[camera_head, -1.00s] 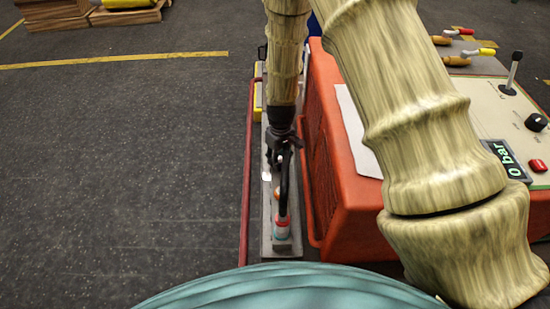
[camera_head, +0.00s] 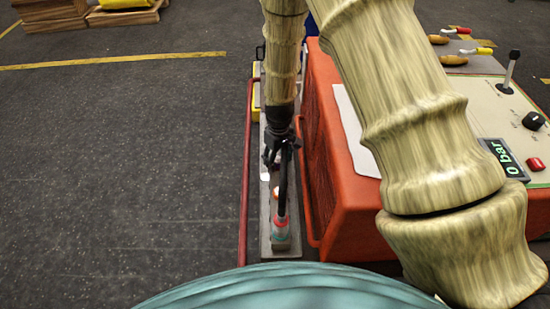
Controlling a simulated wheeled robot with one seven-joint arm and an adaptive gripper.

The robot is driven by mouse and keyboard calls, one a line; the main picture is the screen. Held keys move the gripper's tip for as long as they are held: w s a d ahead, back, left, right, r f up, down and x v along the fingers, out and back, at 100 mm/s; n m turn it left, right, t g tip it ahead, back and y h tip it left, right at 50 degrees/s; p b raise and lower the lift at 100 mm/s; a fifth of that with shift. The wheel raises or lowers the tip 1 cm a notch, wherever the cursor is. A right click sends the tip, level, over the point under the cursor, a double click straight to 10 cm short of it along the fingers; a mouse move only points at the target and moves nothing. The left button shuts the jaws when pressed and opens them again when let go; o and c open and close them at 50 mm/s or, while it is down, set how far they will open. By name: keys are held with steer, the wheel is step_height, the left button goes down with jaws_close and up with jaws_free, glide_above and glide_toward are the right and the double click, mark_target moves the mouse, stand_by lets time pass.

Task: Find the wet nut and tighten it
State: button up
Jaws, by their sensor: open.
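My gripper (camera_head: 278,152) hangs at the end of the arm over a narrow grey rail (camera_head: 265,235), beside the orange-red machine. Its dark fingers are apart. A thin black hose or bar (camera_head: 284,185) runs down from beside the fingers to a red and teal fitting (camera_head: 281,225) near the rail's front end. I cannot tell whether the fingers touch the black piece. Other small fittings on the rail are partly hidden behind it and the gripper. No nut is clear enough to make out, and no wetness shows.
The orange-red machine (camera_head: 345,215) stands right of the rail. Its control panel (camera_head: 490,105) has a display (camera_head: 504,158) reading "0 bar", a red button and a lever. A dark red bar (camera_head: 246,180) runs along the rail's left. Open dark floor (camera_head: 120,170) lies left.

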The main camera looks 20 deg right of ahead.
mark_target(278, 160)
steer(key=shift+r, duration=0.1)
step_height(278, 160, up, 12)
steer(key=shift+d, duration=0.15)
stand_by(0.5)
steer(key=shift+f, duration=0.25)
